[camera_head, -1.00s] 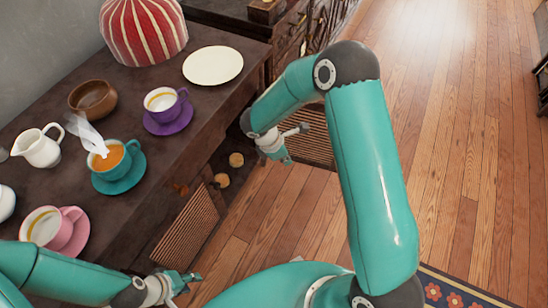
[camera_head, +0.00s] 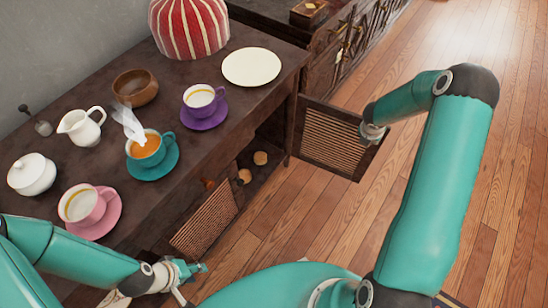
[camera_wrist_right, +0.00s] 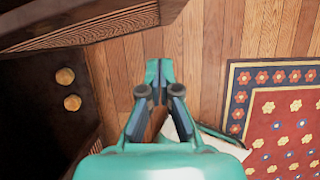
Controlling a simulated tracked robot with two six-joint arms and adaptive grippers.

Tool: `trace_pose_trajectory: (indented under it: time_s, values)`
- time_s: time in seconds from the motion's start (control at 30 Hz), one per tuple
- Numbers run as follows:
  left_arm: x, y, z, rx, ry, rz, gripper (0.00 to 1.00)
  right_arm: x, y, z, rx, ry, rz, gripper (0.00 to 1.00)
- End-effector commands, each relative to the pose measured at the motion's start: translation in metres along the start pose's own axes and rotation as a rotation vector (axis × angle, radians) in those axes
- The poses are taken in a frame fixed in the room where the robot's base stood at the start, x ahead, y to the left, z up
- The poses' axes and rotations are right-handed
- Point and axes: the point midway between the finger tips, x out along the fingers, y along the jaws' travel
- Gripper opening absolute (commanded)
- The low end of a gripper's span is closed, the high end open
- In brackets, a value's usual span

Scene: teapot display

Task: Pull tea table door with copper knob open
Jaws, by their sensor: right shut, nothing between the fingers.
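The dark wooden tea table (camera_head: 263,88) stands at the left in the head view. Its far slatted door (camera_head: 335,140) stands swung out from the front. Its near slatted door (camera_head: 205,222) is lower down; I cannot tell whether it is ajar. I cannot make out the copper knob. My right gripper (camera_wrist_right: 160,72) is shut and empty in the right wrist view. In the head view, its wrist is at the far door's outer edge, and its fingers are hidden. My left gripper (camera_head: 190,270) is low beside the near door; its finger opening is unclear.
Cups, including a teal one (camera_head: 148,148), a white creamer (camera_head: 82,128) and a plate (camera_head: 251,67) stand on the tabletop. Round objects (camera_wrist_right: 68,88) lie inside the cupboard. A patterned rug (camera_wrist_right: 285,125) lies on the floor. The wooden floor (camera_head: 260,235) before the table is clear.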

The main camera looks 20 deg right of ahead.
Motion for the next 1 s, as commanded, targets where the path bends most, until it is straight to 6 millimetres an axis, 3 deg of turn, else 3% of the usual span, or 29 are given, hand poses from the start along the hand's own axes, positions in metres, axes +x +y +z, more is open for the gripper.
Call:
trace_pose_trajectory:
  time_s: [0.17,0.67,0.87,1.0]
  values:
    - [-0.003,0.001,0.0,0.0,0.0,0.0,0.36,0.003,-0.009,0.006,-0.008,0.0,0.003,0.0]
    - [-0.005,0.002,0.0,0.0,0.0,0.0,0.36,0.0,-0.009,0.007,-0.007,0.0,0.004,0.0]
    - [-0.017,0.006,0.0,0.0,0.0,0.0,0.36,-0.023,-0.007,0.009,-0.009,-0.001,0.005,0.0]
    - [-0.032,0.012,0.0,0.0,0.0,0.0,0.36,-0.054,-0.005,0.01,-0.013,-0.001,0.007,0.0]
